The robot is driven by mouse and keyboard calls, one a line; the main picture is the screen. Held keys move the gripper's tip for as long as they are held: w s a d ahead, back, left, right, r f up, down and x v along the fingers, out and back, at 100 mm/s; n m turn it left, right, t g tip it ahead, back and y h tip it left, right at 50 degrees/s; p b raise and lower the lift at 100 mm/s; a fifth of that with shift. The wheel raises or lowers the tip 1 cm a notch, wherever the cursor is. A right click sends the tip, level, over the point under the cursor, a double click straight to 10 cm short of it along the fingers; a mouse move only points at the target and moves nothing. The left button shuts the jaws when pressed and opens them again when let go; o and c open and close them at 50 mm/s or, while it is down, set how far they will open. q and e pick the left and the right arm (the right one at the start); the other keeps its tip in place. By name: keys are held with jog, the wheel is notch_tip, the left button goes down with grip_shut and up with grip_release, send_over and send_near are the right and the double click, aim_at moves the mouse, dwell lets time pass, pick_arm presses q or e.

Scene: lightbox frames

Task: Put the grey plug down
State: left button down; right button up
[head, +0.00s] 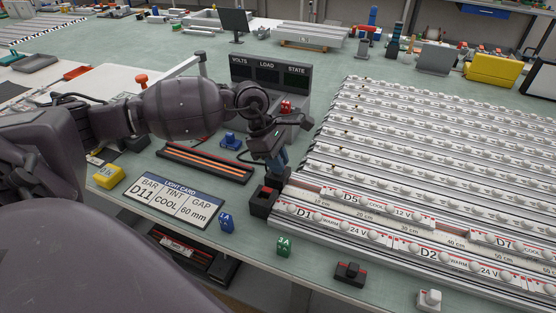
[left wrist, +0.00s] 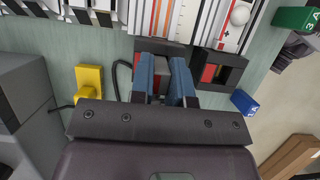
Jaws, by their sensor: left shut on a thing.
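My left gripper (head: 275,162) reaches in from the left, its blue fingers pointing down by the near left corner of the bar rows. In the left wrist view the two blue fingers (left wrist: 165,78) are close together, shut on the grey plug, which is mostly hidden between them. Their tips are at a black block with red (left wrist: 160,50); I cannot tell whether the plug touches it. A second black block with a red inside (left wrist: 222,68) lies beside it. One such black block (head: 263,203) shows in the head view, just below the fingers. My right gripper is not in view.
Rows of white light bars (head: 420,150) fill the right. A display box (head: 268,75) stands behind my gripper. A yellow piece (left wrist: 90,82) is near the fingers.

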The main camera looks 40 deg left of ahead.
pick_arm(q)
jog(key=shift+f, duration=0.15)
jog(key=c, duration=1.1)
grip_release()
jog(key=v, duration=1.2)
jog(key=shift+r, duration=0.2)
